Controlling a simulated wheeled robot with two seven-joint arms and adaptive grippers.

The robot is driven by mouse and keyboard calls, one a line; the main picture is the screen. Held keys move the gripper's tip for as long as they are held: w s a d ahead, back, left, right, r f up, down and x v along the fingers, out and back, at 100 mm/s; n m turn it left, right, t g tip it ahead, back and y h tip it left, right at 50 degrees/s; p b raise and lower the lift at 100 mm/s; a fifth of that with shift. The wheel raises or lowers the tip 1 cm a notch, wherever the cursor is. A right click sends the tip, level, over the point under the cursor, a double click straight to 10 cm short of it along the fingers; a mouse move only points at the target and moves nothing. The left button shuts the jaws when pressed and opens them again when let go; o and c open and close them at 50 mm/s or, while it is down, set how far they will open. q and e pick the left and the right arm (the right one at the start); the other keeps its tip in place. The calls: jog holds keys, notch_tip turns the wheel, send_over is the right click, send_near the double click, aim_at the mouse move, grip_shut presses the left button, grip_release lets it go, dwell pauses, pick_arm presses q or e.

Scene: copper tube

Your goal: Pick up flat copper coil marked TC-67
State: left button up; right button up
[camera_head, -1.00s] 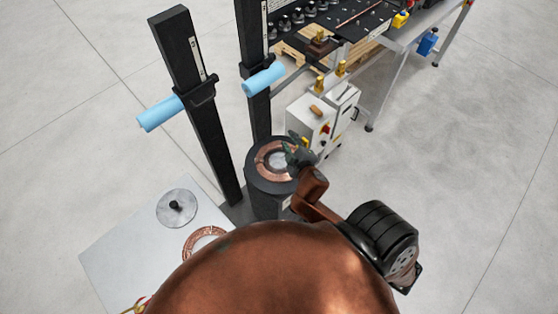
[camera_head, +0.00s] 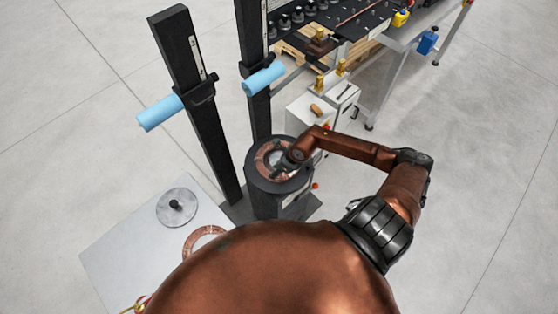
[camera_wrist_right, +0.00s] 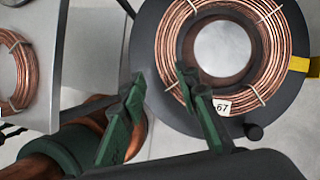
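The flat copper coil (camera_head: 263,160) lies on top of the round black stand (camera_head: 272,200). In the right wrist view the coil (camera_wrist_right: 274,48) is a ring with pale ties, and a white tag (camera_wrist_right: 221,107) on its near edge reads "67"; the rest of the mark is hidden. My right gripper (camera_head: 281,167) is over the stand at the coil's right near side. Contact cannot be told. My left gripper is not in view.
Another copper coil (camera_head: 196,238) lies on a pale table (camera_head: 130,250) beside a grey disc with a black knob (camera_head: 176,207). Two black posts with blue rollers (camera_head: 160,113) rise behind the stand. A white control box (camera_head: 303,114) stands behind it. Open floor lies right.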

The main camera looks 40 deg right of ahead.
jog(key=shift+w+d+f, duration=0.15)
jog(key=shift+f, duration=0.5)
jog(key=shift+w+d+f, duration=0.15)
jog(key=shift+f, duration=0.45)
jog(key=shift+p+x, duration=0.85)
jog(key=shift+x, duration=1.9)
jog(key=shift+d, duration=0.1)
jog(key=shift+c, duration=0.4)
grip_shut()
jog(key=shift+w+r, duration=0.1)
jog(key=shift+r, duration=0.05)
